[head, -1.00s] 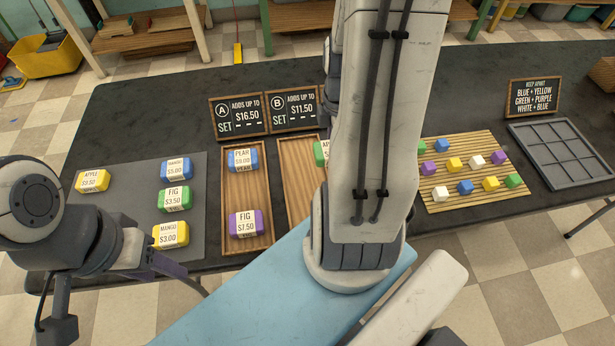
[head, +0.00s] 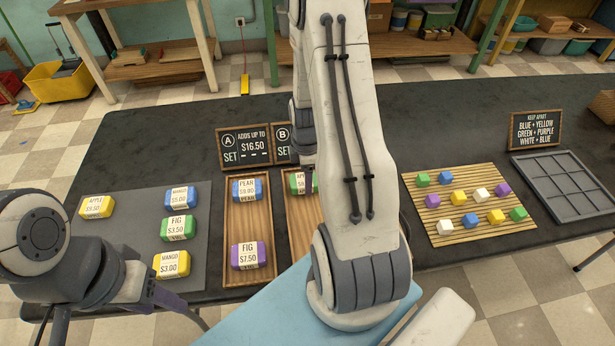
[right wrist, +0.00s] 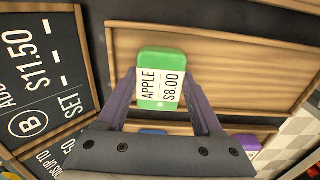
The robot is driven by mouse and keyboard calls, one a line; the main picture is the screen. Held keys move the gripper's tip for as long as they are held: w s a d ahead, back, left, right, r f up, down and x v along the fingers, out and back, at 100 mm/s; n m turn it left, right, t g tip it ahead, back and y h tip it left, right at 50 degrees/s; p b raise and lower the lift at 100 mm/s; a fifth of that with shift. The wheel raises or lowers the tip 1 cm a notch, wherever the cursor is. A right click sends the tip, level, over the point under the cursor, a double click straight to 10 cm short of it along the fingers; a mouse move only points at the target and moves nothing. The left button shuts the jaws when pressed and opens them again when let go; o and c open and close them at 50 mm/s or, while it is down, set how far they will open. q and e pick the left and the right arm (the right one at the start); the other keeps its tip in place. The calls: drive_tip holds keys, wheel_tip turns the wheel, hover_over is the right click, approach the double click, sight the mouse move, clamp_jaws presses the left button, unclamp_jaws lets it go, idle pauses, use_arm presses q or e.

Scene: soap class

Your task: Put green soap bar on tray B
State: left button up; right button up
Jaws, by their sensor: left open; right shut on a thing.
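The green soap bar (head: 297,183), labelled apple $8.00, is at the far end of tray B (head: 300,235), partly hidden by my right arm. In the right wrist view my right gripper (right wrist: 160,88) is shut on the green bar (right wrist: 160,62), one finger on each side, over tray B (right wrist: 215,66). I cannot tell whether the bar touches the tray floor. The right gripper is hidden in the head view. My left gripper (head: 168,298) is open and empty near the table's front edge at left. Another green bar, fig $3.50 (head: 178,228), lies on the grey mat.
Tray A (head: 248,218), left of tray B, holds blue pear and purple fig bars. Chalkboard signs (head: 245,147) stand behind the trays. The grey mat (head: 138,240) also holds yellow and blue bars. A slatted board with cubes (head: 437,205) and a grey divided tray (head: 568,185) are at right.

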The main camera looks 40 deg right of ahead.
drive_tip(key=shift+f, duration=0.2)
drive_tip(key=o, duration=1.5)
drive_tip(key=shift+c, duration=0.2)
